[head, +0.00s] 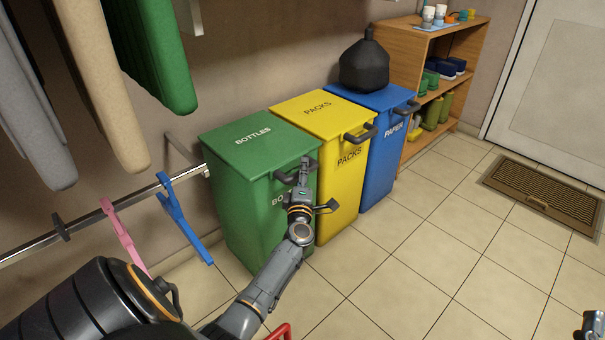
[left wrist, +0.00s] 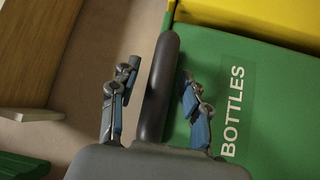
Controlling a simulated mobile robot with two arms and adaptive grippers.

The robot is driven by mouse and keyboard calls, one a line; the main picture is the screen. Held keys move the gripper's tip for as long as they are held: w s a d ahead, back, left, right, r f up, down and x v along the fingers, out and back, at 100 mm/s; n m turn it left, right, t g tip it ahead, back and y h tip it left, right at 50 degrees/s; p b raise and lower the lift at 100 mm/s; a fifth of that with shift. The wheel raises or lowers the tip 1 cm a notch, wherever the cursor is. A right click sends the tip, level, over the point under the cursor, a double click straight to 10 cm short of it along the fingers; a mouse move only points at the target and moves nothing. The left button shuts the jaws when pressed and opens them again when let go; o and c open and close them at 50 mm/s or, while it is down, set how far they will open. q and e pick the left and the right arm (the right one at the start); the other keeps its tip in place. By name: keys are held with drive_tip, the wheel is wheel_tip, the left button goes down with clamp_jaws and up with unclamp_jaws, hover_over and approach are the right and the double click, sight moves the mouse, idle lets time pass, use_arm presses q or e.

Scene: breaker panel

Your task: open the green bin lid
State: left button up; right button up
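The green bin (head: 255,205) marked BOTTLES stands at the left of a row of three bins. Its green lid (head: 240,142) lies flat and closed, with a dark bar handle (head: 312,164) at its front edge. My left gripper (head: 304,168) is at this handle and hides part of it. In the left wrist view the handle (left wrist: 158,88) runs between the two fingers of my left gripper (left wrist: 158,88), with gaps visible on both sides. The fingers are apart. A grey piece at the head view's lower right corner (head: 592,325) seems to be my right gripper; its fingers cannot be made out.
A yellow PACKS bin (head: 340,185) and a blue PAPER bin (head: 380,165) stand close to the right. A black bag (head: 364,66) sits on the blue lid. A rail with pegs (head: 182,215) and hanging cloths are at left. The tiled floor (head: 440,235) in front is clear.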

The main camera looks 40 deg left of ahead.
use_arm(q)
clamp_jaws()
